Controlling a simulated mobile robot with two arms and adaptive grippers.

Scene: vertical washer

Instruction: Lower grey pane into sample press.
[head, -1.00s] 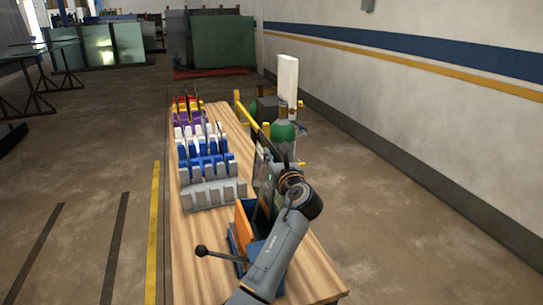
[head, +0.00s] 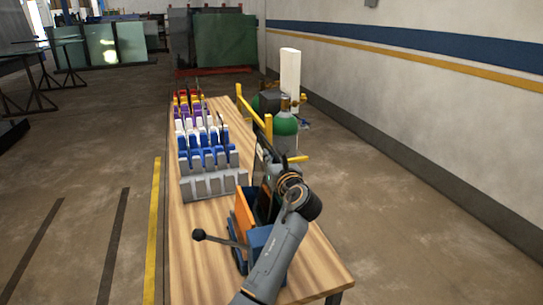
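The sample press stands near the front of the wooden table, with an orange plate (head: 243,213), a blue body (head: 260,238) and a lever with a black knob (head: 199,234). My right gripper is not in view.
Slotted racks in grey (head: 213,186), blue, white, purple, yellow and red line the table (head: 191,275) behind the press. A yellow rail (head: 252,108) and a green-topped cylinder (head: 285,124) stand to the right. The table's front left is clear.

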